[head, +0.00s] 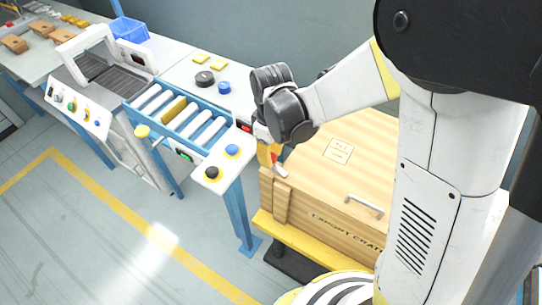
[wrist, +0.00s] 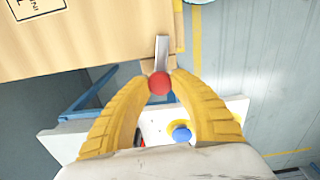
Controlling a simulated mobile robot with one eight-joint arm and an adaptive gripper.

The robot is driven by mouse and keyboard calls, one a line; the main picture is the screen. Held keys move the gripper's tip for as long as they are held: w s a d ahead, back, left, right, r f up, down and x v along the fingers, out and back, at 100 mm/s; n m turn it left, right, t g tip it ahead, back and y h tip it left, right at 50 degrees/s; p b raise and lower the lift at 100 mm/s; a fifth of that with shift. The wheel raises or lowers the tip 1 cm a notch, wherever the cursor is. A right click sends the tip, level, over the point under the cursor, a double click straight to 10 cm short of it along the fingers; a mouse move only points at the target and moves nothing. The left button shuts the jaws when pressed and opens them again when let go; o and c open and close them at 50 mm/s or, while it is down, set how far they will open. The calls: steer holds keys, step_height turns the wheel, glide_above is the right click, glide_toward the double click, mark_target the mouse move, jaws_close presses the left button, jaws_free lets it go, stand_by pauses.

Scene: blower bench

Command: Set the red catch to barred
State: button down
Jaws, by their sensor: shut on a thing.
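The red catch has a round red knob (wrist: 159,83) on a flat grey metal lever (wrist: 162,52), at the edge of a wooden crate. My gripper (wrist: 160,76) has its two yellow fingers closed around the knob, one on each side. In the head view, my gripper (head: 269,155) is at the crate's near left top corner, and a small part of the catch (head: 281,172) shows below it. The wooden export crate (head: 325,203) has its lid on. The catch's position marks cannot be made out.
A blue-framed roller conveyor (head: 185,116) stands left of the crate. Its white end panel (head: 222,168) carries a black and a blue button close to my gripper. Open floor lies at the front left.

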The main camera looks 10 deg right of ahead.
steer(key=shift+n, duration=1.1)
steer(key=c, duration=1.1)
jaws_free()
step_height(320, 180, up, 12)
